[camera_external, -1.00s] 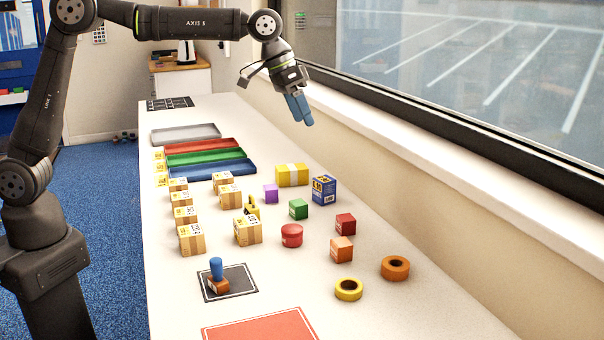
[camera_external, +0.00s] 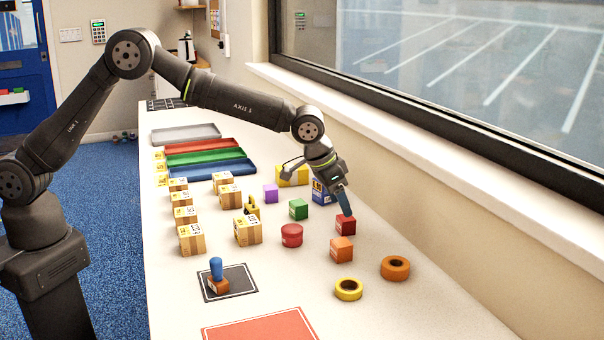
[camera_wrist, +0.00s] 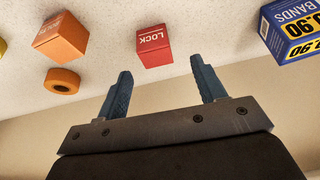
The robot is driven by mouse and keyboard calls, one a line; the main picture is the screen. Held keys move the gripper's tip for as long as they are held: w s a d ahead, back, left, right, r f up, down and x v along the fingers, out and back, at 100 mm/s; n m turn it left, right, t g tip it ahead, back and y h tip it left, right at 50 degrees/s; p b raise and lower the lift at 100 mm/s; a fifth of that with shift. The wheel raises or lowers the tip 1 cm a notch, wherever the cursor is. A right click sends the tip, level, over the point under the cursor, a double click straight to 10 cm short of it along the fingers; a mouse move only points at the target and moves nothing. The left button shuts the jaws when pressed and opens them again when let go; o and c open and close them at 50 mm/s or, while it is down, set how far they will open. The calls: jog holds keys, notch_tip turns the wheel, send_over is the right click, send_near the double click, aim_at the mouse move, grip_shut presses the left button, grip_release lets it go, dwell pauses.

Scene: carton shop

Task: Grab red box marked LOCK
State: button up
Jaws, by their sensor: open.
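The red box (camera_external: 346,226) sits on the table right of the green cube, behind the orange box. In the wrist view the red box (camera_wrist: 154,46) shows the word LOCK, upside down, on its face. My gripper (camera_external: 348,213) is just above the red box in the external view. In the wrist view my gripper (camera_wrist: 162,82) has its two blue fingers spread apart. The red box appears ahead of the gap between them, and nothing is held.
An orange box (camera_external: 341,250) stands close in front of the red box. A blue bands box (camera_wrist: 293,30) is on its other side. An orange tape roll (camera_external: 395,267) and a green cube (camera_external: 298,209) are nearby. The window wall runs along the right.

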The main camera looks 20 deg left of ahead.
aim_at(346, 219)
jog(key=shift+s+x, duration=0.15)
jog(key=shift+x, duration=1.35)
jog(key=shift+s+x, duration=0.1)
jog(key=shift+x, duration=1.4)
jog(key=shift+d, duration=0.1)
jog(key=c, duration=1.1)
jog(key=shift+c, duration=0.2)
jog(key=shift+r, duration=0.15)
